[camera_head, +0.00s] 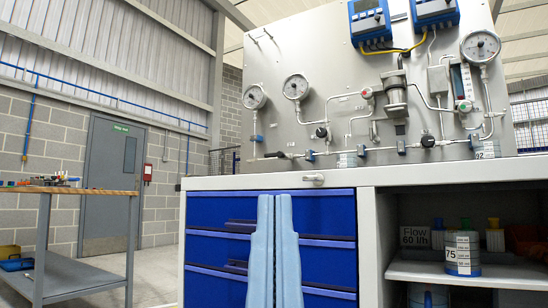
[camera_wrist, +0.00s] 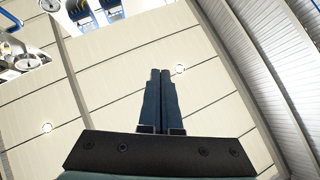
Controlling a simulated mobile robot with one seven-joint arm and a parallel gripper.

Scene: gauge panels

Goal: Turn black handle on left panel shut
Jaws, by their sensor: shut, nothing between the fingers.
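A grey gauge panel (camera_head: 330,90) stands on the workbench. A small black handle (camera_head: 274,155) sits at its lower left, on the pipe run, and appears to lie roughly horizontal. Other dark knobs show on the panel, one near the middle (camera_head: 321,132) and one to the right (camera_head: 428,140). My gripper (camera_head: 275,197) points up in front of the blue drawers, below the black handle and apart from it. In the wrist view my gripper (camera_wrist: 160,72) has its fingers together and nothing between them. Part of a gauge panel shows at that view's upper left; the left black handle cannot be made out there.
Blue drawers (camera_head: 325,265) and an open shelf (camera_head: 465,270) with small containers are under the bench top. Pressure gauges (camera_head: 296,87) and blue meters (camera_head: 370,20) are mounted on the panel. A wooden-topped table (camera_head: 75,190) stands at left; floor between is clear.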

